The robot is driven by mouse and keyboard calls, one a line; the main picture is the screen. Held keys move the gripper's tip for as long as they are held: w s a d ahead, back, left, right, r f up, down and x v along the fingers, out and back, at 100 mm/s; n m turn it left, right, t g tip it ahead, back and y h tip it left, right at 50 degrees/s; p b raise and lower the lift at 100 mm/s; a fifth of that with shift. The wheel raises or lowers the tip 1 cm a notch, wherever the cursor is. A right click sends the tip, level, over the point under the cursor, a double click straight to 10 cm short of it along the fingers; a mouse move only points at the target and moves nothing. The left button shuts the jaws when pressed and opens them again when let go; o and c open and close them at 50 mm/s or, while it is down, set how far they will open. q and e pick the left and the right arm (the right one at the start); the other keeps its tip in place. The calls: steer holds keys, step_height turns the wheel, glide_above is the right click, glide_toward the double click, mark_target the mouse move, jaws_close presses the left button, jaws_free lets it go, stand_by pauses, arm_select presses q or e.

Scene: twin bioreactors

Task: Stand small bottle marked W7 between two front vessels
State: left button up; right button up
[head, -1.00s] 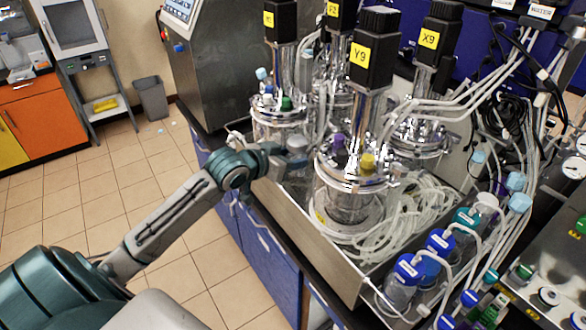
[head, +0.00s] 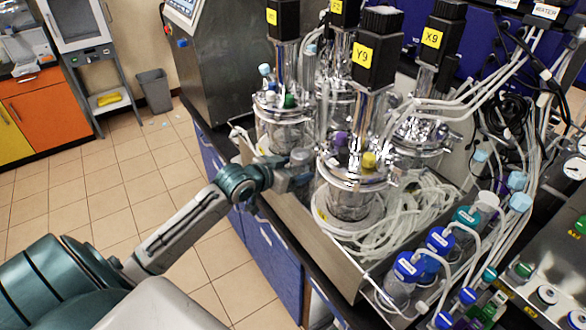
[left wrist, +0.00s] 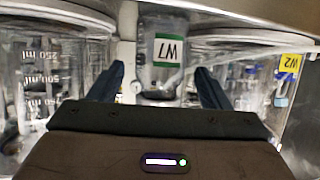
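The small bottle marked W7 (left wrist: 165,50) is clear, with a green-edged white label that shows upside down in the left wrist view. It is between the two front vessels, the left-hand one (head: 283,128) and the Y9 one (head: 350,190). In the head view its grey top (head: 301,157) shows just past my left gripper (head: 292,180). In the left wrist view the fingers of my left gripper (left wrist: 162,78) are apart on either side of the bottle, with a gap at least on the left. I cannot tell whether its base rests on the tray. My right gripper is out of view.
The steel tray (head: 320,262) holds the vessels and coiled tubing (head: 420,215). Motors stand tall above the vessels. Several blue-capped bottles (head: 408,265) with tubes stand at the front right. Open floor (head: 150,180) is on the left.

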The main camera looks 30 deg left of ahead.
arm_select(q)
steer(key=shift+r, duration=0.15)
steer(key=shift+s+a+r, duration=0.15)
steer(key=shift+s+a, duration=0.05)
steer(key=shift+s, duration=0.4)
steer(key=p+v, duration=0.2)
steer(key=v, duration=0.8)
steer(key=shift+s+r+p, duration=0.3)
steer(key=shift+p, duration=0.05)
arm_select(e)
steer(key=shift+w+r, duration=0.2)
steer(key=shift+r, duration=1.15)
arm_select(q)
steer(key=shift+f, duration=0.1)
